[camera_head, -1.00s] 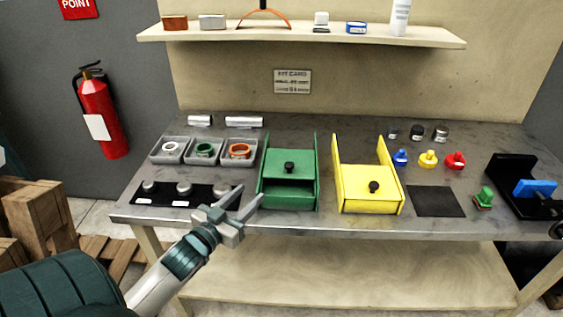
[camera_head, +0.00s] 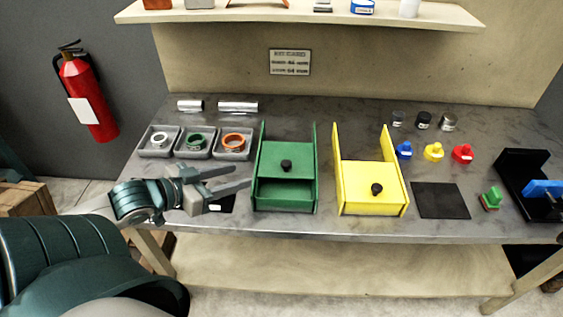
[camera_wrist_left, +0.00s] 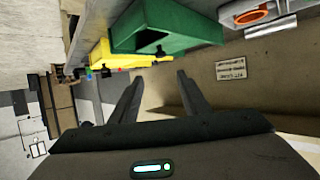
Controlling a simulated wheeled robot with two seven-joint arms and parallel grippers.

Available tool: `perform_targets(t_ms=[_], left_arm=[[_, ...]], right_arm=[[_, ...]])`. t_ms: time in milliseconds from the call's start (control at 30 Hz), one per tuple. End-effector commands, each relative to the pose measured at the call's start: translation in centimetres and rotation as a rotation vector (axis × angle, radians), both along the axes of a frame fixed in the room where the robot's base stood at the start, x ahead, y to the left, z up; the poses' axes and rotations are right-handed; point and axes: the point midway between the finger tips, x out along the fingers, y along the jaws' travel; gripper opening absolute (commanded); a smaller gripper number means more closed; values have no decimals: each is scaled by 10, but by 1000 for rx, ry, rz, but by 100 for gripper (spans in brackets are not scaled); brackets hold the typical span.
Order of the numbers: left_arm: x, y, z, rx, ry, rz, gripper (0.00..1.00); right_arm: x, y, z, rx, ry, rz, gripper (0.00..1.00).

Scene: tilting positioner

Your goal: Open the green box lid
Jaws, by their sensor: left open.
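The green box (camera_head: 284,198) stands on the workbench left of centre, with tall side walls. Its green lid (camera_head: 286,158) has a black knob (camera_head: 286,166) near the front edge, and a dark gap shows below that edge. My left gripper (camera_head: 242,178) is open and empty, just left of the green box, with its fingers pointing right toward it. In the left wrist view my two fingers (camera_wrist_left: 158,92) are spread with nothing between them. The green box (camera_wrist_left: 175,32) and its knob (camera_wrist_left: 160,51) show above them there. My right gripper is not in view.
A yellow box (camera_head: 372,190) with a black knob stands right of the green one. Grey trays with rings (camera_head: 233,153) lie behind my left gripper. A dark mat (camera_head: 440,200) and coloured knobs are to the right. A shelf (camera_head: 300,20) hangs above the back.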

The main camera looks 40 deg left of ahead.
Motion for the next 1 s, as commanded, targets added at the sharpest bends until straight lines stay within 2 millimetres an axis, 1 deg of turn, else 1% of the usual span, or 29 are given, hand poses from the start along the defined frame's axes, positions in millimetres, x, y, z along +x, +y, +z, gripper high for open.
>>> perform_targets(t_ms=[167, 367, 500, 600, 1000], left_arm=[[2, 0, -1, -1, -1, 1, 42], [10, -2, -3, -1, -2, 1, 42], [19, -4, -7, -1, -3, 1, 42], [28, -6, -10, -1, -4, 1, 42], [65, -15, -25, 0, -3, 2, 42]], right_arm=[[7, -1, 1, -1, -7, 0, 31], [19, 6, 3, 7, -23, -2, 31], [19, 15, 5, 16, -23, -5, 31], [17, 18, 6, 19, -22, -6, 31], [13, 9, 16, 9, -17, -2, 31]])
